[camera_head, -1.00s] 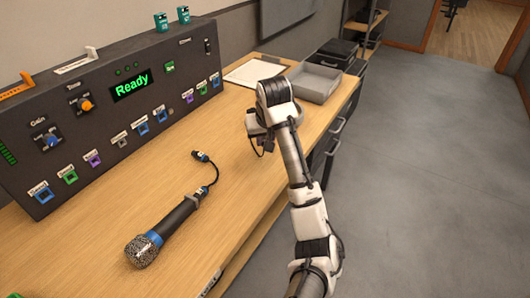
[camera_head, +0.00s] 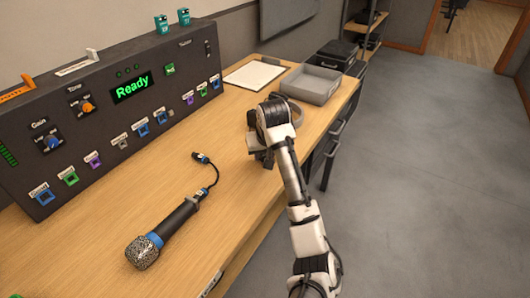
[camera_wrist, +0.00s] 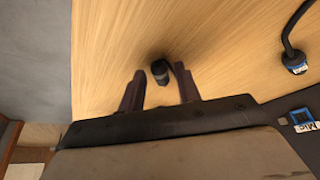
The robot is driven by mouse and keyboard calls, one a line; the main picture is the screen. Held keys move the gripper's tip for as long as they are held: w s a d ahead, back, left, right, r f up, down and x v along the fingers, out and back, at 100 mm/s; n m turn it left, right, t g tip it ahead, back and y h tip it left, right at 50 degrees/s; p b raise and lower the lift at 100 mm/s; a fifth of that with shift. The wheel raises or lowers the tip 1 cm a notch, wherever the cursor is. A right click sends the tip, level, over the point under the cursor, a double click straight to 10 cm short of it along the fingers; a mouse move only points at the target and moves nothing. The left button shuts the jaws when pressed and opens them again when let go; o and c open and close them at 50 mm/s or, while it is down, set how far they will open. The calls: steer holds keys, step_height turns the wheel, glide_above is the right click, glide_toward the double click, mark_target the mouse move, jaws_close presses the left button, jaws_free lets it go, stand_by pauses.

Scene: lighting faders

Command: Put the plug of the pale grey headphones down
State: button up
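In the wrist view a short dark plug (camera_wrist: 160,72) is at the wooden table top, between the two dark fingers of my gripper (camera_wrist: 160,88). Bare wood shows between the plug and each finger, so the gripper looks open around it. I cannot make out the pale grey headphones clearly.
A microphone (camera_head: 170,228) with a short cable and plug (camera_head: 200,157) lies left of my gripper. The black panel (camera_head: 120,100) with coloured sockets and a "Ready" display stands behind. A grey tray (camera_head: 311,84) and clipboard (camera_head: 254,74) lie at the far end.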

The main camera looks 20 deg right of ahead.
steer(key=shift+o, duration=0.6)
steer(key=shift+r, duration=0.3)
steer(key=p+v, duration=0.2)
steer(key=v, duration=1)
